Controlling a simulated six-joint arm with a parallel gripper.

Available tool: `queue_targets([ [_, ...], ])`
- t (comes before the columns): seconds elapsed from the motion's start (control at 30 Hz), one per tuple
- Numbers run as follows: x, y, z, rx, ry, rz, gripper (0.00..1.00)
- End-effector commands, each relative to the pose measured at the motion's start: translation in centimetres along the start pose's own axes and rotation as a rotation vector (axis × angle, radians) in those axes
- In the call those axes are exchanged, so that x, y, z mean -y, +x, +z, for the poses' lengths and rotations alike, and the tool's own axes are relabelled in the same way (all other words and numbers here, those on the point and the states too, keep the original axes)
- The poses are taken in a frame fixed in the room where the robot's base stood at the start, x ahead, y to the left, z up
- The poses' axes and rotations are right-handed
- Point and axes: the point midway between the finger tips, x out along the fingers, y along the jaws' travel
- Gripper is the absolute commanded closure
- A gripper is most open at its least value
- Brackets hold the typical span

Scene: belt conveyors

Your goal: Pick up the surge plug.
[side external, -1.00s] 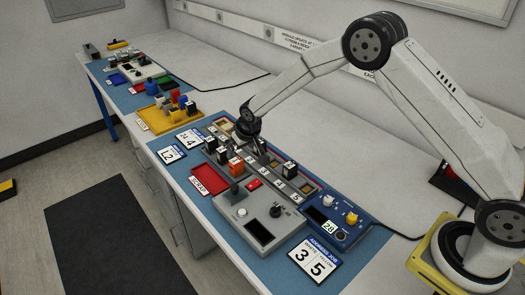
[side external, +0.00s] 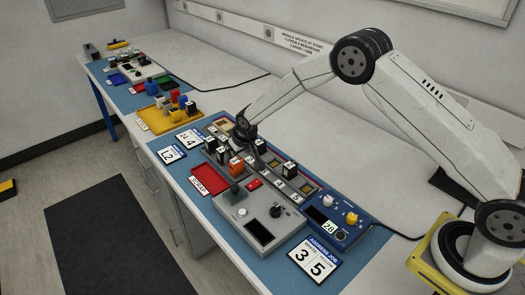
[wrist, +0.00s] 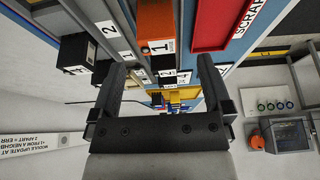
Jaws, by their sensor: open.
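Several plug-like blocks stand on the grey module board; I cannot tell by name which is the surge plug. An orange block (side external: 236,167) stands among black ones; it also shows in the wrist view (wrist: 155,25), with a white label beside it reading 1. A black block (wrist: 76,50) stands left of my fingers in the wrist view. My gripper (side external: 246,137) hangs low over the far part of the board. In the wrist view my gripper (wrist: 162,75) has its fingers apart, with nothing seen gripped between them.
A red scrap tray (side external: 208,179) lies left of the blocks. A grey control box (side external: 249,219) with a joystick and a blue box (side external: 335,214) stand nearer. A yellow tray (side external: 168,117) with coloured parts lies beyond.

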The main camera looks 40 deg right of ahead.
Motion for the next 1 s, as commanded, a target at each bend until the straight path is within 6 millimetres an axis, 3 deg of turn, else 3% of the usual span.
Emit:
queue_targets([
  [0.6,-0.2,4.6,0.1,0.000,0.000,-0.001,0.00],
  [1.0,-0.2,5.1,0.0,-0.001,0.000,-0.001,0.00],
])
